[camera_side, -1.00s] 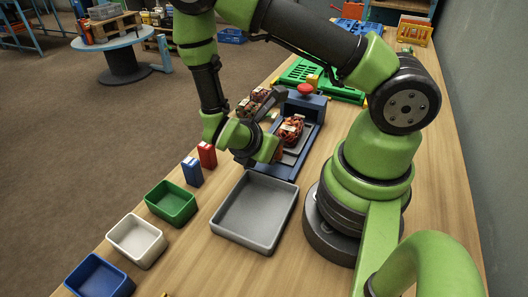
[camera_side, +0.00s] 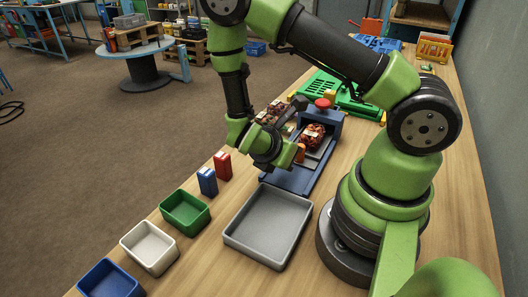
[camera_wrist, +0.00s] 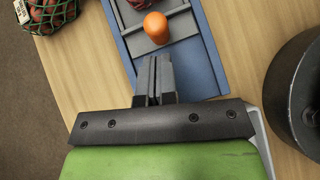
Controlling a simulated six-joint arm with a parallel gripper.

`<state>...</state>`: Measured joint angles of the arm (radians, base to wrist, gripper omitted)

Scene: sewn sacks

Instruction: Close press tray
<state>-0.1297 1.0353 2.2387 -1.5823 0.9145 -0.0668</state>
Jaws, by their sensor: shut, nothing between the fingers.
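The press (camera_side: 322,116) is a blue frame with a red knob on top, standing mid-table. Its grey tray (camera_side: 318,155) lies on the blue base and carries a red netted sack (camera_side: 312,135). The tray's front has an orange knob (camera_side: 300,152), also seen in the wrist view (camera_wrist: 156,27). My gripper (camera_wrist: 154,72) is shut and empty, low over the blue base in front of the orange knob. In the wrist view the fingertips are close to the knob; I cannot tell whether they touch it. Part of the tray is hidden by my wrist in the side view.
A grey bin (camera_side: 268,225) stands in front of the press. Red (camera_side: 222,165) and blue (camera_side: 207,181) boxes and green (camera_side: 185,212), white (camera_side: 149,247) and blue bins line the left edge. A netted sack (camera_wrist: 50,12) lies left of the press. A green crate stands behind.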

